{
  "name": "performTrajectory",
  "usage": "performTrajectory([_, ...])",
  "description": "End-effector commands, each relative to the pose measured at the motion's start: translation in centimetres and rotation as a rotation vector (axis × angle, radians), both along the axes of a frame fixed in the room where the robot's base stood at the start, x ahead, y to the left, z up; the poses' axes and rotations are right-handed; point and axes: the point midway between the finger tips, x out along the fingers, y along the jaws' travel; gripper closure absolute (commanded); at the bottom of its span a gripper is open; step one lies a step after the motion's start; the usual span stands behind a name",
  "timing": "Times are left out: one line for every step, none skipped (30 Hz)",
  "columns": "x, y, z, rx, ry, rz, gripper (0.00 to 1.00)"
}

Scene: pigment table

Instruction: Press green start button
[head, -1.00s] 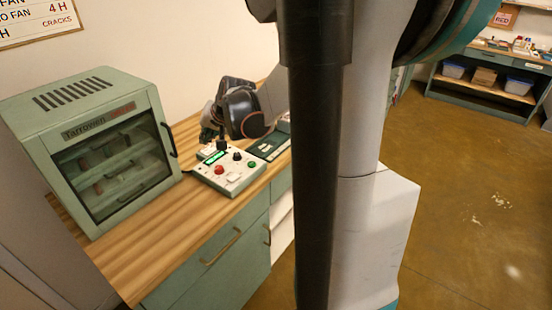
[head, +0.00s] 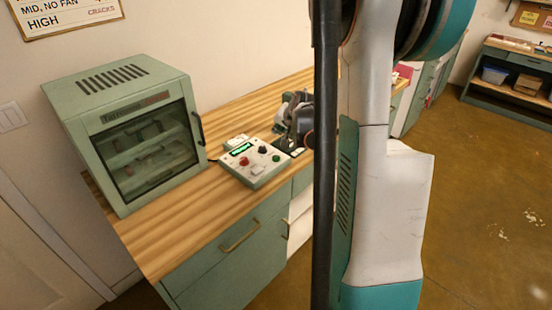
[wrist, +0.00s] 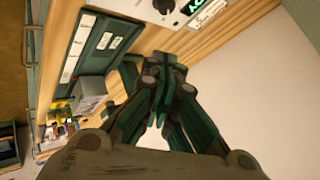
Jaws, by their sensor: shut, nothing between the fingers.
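The green start button (head: 276,158) is a small round button on the right part of the white control box (head: 256,173) in the head view. A red button (head: 244,161), a black knob (head: 262,149) and a lit green display (head: 241,149) share its top face. My gripper (head: 283,127) is behind and right of the box, partly hidden by a dark pole. In the wrist view my gripper (wrist: 160,62) is shut and empty. The knob (wrist: 163,5) and part of the display (wrist: 205,10) show at that view's top edge. The green button is not visible there.
A green oven-like cabinet (head: 128,135) stands left of the box on the wooden counter (head: 165,225). A dark green tray (wrist: 92,45) with white labels and a grey block (wrist: 90,95) lie beside the box. A wall bounds the counter's back.

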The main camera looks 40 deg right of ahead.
Motion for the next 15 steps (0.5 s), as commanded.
performTrajectory([0.0, 0.0, 0.0, 0.0, 0.0, 0.0, 1.0])
performTrajectory([0.0, 0.0, 0.0, 0.0, 0.0, 0.0, 1.0])
performTrajectory([0.0, 0.0, 0.0, 0.0, 0.0, 0.0, 1.0])
performTrajectory([0.0, 0.0, -0.1, 0.0, 0.0, 0.0, 1.0])
performTrajectory([0.0, 0.0, -0.2, 0.0, 0.0, 0.0, 1.0])
performTrajectory([0.0, 0.0, -0.3, 0.0, 0.0, 0.0, 1.0])
performTrajectory([0.0, 0.0, -0.5, 0.001, 0.0, 0.001, 1.0])
performTrajectory([0.0, 0.0, -0.6, 0.001, 0.0, 0.001, 1.0])
performTrajectory([0.0, 0.0, -0.9, 0.001, 0.0, 0.001, 1.0])
performTrajectory([0.0, 0.0, -1.1, 0.0, 0.001, 0.001, 1.0])
performTrajectory([0.0, 0.0, -1.4, 0.0, 0.001, 0.001, 1.0])
performTrajectory([0.0, 0.0, -1.8, 0.0, 0.001, 0.001, 1.0])
performTrajectory([0.0, 0.0, -2.1, 0.0, 0.001, 0.001, 1.0])
performTrajectory([0.0, 0.0, -2.5, 0.0, 0.001, 0.001, 1.0])
performTrajectory([0.0, 0.0, -3.0, 0.0, 0.001, 0.001, 1.0])
